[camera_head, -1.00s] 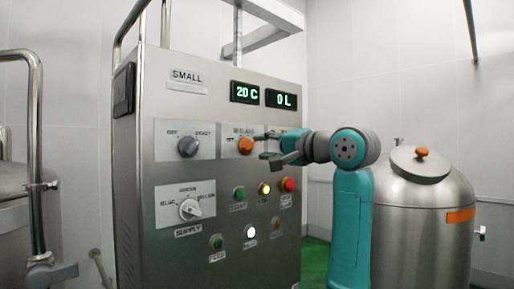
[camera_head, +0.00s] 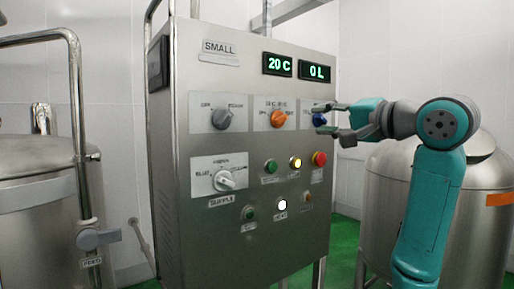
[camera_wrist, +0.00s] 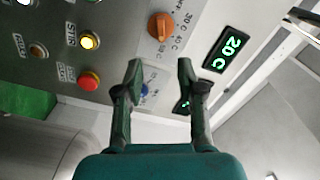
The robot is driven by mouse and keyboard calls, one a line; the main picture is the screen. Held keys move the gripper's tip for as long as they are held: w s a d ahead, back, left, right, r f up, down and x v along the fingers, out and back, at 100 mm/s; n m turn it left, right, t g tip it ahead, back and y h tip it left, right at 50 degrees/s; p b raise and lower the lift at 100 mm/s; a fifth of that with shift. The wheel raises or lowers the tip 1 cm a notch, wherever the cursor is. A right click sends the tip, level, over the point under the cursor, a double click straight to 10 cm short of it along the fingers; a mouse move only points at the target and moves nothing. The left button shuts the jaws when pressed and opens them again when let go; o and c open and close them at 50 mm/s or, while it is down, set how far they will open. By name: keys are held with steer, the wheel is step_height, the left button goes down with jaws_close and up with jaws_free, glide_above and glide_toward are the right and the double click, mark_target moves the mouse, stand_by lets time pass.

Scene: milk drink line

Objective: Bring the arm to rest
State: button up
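My gripper (camera_head: 333,118) is at the right side of the control panel in the head view, in front of the blue knob (camera_head: 319,117). In the wrist view my gripper (camera_wrist: 160,72) shows two spread fingers with nothing between them. The blue knob (camera_wrist: 144,90) appears beside the left finger, partly hidden. I cannot tell whether a finger touches the panel. My teal arm (camera_head: 434,190) stands bent at the right of the head view.
The steel control cabinet (camera_head: 210,265) carries an orange knob (camera_head: 278,118), a grey knob (camera_head: 222,118), a supply knob (camera_head: 225,180) and a red button (camera_head: 319,158). Displays read 20 C (camera_head: 279,65) and 0 L (camera_head: 315,72). Steel tanks stand left (camera_head: 35,205) and right (camera_head: 385,200).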

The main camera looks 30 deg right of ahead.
steer(key=w+a+f, duration=0.1)
steer(key=w+f, duration=0.3)
steer(key=f, duration=0.9)
steer(key=w+a+f, duration=0.2)
steer(key=w+f, duration=0.3)
steer(key=f, duration=0.8)
steer(key=s+a+f+h, duration=0.1)
steer(key=s+a+f, duration=0.15)
steer(key=f, duration=0.55)
steer(key=s+a+f+h, duration=0.1)
steer(key=a+f, duration=0.2)
steer(key=f, duration=0.5)
steer(key=s+a+f, duration=0.2)
steer(key=a+f, duration=0.1)
steer(key=f, duration=0.5)
steer(key=s+a+f+n+g, duration=0.1)
steer(key=s+a+f+n, duration=0.1)
steer(key=s+a+f, duration=0.45)
steer(key=s+a+f+n+g, duration=0.1)
steer(key=s+a+f+n, duration=0.2)
steer(key=s+f, duration=0.6)
steer(key=s+a+n, duration=0.3)
steer(key=s+n, duration=0.1)
steer(key=s, duration=0.8)
steer(key=s+a+r+n+g+y, duration=0.1)
steer(key=s+a+n, duration=0.2)
steer(key=s, duration=1)
steer(key=shift+s+r+n, duration=0.15)
steer(key=shift+r+n, duration=0.15)
steer(key=shift+n, duration=0.3)
